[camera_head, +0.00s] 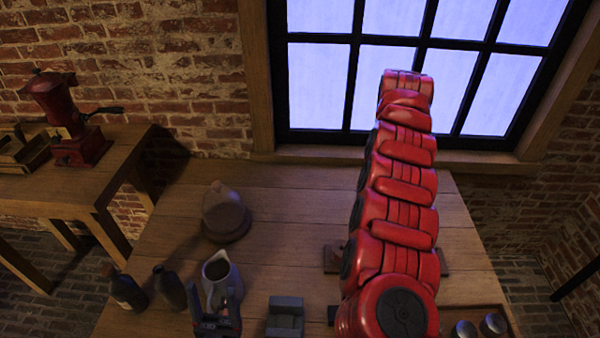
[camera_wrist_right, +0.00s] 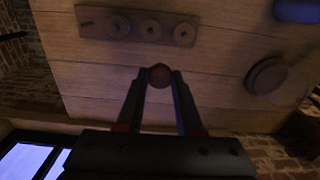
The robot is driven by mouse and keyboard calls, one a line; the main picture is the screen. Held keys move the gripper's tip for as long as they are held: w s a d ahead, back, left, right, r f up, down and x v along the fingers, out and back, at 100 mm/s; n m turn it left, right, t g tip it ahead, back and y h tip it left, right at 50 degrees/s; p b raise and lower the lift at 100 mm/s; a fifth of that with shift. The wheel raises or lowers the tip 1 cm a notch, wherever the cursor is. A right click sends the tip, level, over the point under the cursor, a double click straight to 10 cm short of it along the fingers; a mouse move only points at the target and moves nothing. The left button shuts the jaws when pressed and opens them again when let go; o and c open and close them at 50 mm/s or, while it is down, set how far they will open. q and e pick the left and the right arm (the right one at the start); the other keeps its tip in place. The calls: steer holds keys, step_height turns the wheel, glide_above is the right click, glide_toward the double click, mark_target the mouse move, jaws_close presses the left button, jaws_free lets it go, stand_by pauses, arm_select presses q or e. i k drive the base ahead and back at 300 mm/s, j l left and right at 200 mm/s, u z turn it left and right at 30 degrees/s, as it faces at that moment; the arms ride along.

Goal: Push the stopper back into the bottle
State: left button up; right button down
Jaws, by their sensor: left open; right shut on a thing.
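My right gripper (camera_wrist_right: 159,78) is shut on a small round brown thing (camera_wrist_right: 159,74), which looks like the stopper, seen end-on between the fingertips. In the head view my red right arm hides this gripper and what it holds. Two dark bottles stand at the table's left front: one with a pale label (camera_head: 127,291) and a plainer one (camera_head: 170,288). My left gripper (camera_head: 220,312) is open at the bottom of the head view, in front of the pitcher and right of the bottles.
A grey pitcher (camera_head: 221,274) stands near the bottles. A clear dome on a round brown base (camera_head: 228,226) is behind it. A wooden board with several round pieces (camera_wrist_right: 95,22) lies near my right gripper. A grey block (camera_head: 285,320) is at the front. The table's back left is clear.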

mark_target(168, 284)
steer(key=u, duration=1.25)
steer(key=k+l, duration=0.2)
steer(key=l, duration=0.15)
steer(key=k+l, duration=0.2)
steer(key=l, duration=0.2)
steer(key=k+l, duration=0.2)
steer(key=l, duration=0.15)
